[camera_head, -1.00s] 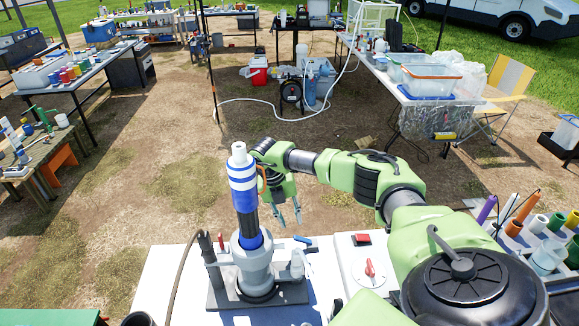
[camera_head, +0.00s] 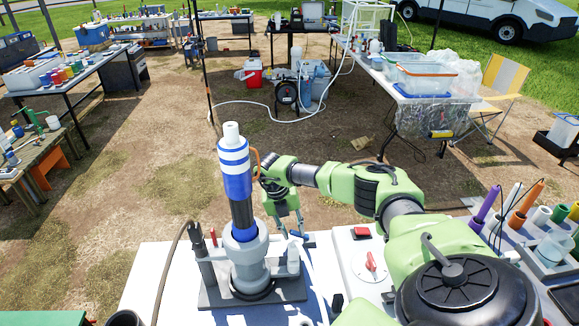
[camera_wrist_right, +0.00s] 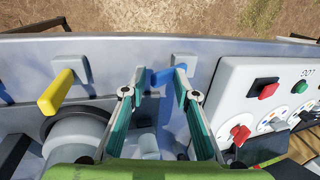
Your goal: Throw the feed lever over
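A small blue lever (camera_wrist_right: 165,75) sticks out from a grey panel (camera_wrist_right: 100,50) in the right wrist view. A yellow lever (camera_wrist_right: 56,92) stands on the same panel further left. No label shows which is the feed lever. My right gripper (camera_wrist_right: 160,70) is open, its two fingertips on either side of the blue lever; whether they touch it I cannot tell. In the head view my right gripper (camera_head: 291,236) points down at the far edge of the white bench, right of the blue and white column (camera_head: 238,180). My left gripper is not in view.
A control box (camera_head: 366,262) with a red switch and a red knob stands right of the gripper. A grey stand (camera_head: 249,258) holds the column on the left. A rack of coloured tubes (camera_head: 525,240) is at the far right.

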